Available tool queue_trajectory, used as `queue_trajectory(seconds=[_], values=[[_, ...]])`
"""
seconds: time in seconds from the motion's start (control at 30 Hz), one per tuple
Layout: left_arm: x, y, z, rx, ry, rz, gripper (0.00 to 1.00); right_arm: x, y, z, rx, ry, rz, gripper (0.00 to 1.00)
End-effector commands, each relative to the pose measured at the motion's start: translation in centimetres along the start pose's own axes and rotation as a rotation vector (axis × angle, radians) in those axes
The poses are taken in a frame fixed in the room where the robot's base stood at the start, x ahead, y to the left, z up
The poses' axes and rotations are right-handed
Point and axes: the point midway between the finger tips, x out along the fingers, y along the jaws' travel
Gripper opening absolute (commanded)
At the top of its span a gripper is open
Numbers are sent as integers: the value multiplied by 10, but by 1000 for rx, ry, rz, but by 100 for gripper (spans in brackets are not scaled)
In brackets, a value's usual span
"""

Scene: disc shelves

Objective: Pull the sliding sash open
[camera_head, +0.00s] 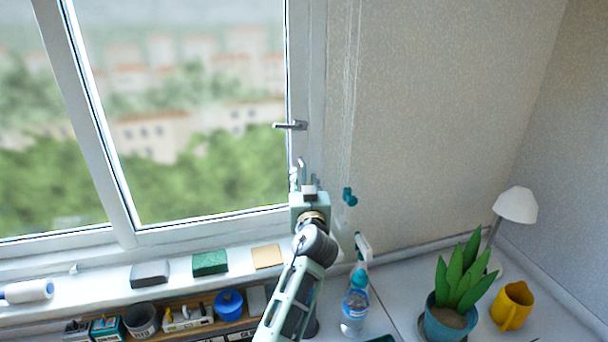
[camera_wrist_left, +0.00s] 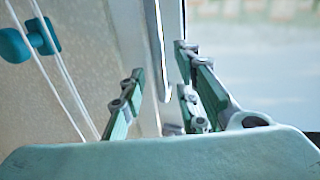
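The window sash (camera_head: 215,217) has a white frame around a clear pane, and its right stile stands against the right side of the window frame. A grey lever handle (camera_head: 290,125) sticks out from that stile. My left gripper (camera_head: 303,178) is in front of the stile's lower part, below the lever. In the left wrist view, its green fingers (camera_wrist_left: 160,95) are spread apart. My right gripper is not in view.
The sill holds a dark sponge (camera_head: 150,274), a green sponge (camera_head: 210,263) and a tan block (camera_head: 267,256). A blind cord with a teal cleat (camera_head: 349,196) hangs right of the window.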

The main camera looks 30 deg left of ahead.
Motion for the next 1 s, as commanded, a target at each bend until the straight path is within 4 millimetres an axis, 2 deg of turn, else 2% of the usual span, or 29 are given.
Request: queue_trajectory(seconds=[0.2,0.4,0.5,0.83,1.0], values=[[19,0,-1,0,0,0,29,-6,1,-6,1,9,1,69],[21,0,0,-1,0,0,29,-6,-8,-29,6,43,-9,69],[21,0,0,0,0,0,29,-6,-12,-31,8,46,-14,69],[20,0,0,0,0,1,1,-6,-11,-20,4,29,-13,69],[20,1,0,1,1,2,0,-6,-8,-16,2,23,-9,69]])
